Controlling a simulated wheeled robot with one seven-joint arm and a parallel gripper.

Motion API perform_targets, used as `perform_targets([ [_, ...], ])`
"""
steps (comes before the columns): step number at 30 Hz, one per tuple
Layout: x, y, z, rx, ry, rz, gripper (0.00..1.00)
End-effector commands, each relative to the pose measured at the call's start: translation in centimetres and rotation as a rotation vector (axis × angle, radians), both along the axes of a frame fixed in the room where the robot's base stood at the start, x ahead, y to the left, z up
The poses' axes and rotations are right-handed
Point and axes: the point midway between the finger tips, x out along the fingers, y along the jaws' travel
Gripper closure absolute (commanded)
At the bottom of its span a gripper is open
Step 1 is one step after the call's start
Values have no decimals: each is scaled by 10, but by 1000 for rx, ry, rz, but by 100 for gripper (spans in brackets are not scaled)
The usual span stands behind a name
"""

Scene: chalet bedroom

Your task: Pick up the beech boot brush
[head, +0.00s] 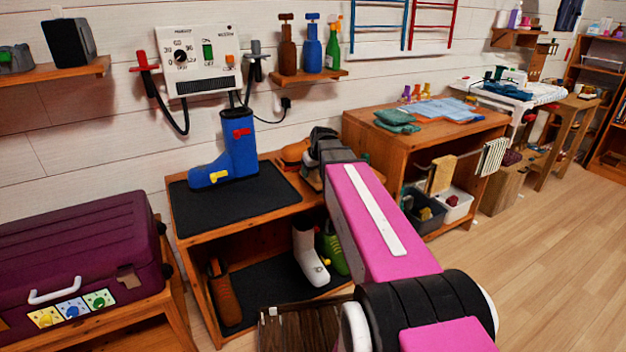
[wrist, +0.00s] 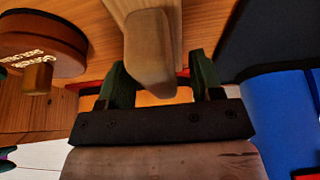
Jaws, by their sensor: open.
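The beech boot brush (wrist: 150,48) shows in the wrist view as a pale wooden block with a rounded end. Its end reaches into the gap between the fingers of my gripper (wrist: 162,85). The jaws are open, with a dark green finger on each side and visible room beside the wood. I cannot tell whether either finger touches it. In the head view my gripper (head: 322,138) is over the right end of the boot bench (head: 262,222), and my arm hides most of the brush there.
A blue boot (head: 232,155) stands on the black mat (head: 195,208) left of my gripper. A round brown wooden item (wrist: 42,42) with lettering sits close by. A wall shelf (head: 308,76) with bottles is above. A workbench (head: 440,128) stands to the right.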

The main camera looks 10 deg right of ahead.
Motion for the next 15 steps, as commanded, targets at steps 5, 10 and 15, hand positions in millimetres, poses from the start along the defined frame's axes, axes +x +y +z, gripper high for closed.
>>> perform_targets([
  [5,0,0,0,0,0,0,40],
  [10,0,0,-2,0,0,0,40],
  [15,0,0,-4,0,0,0,40],
])
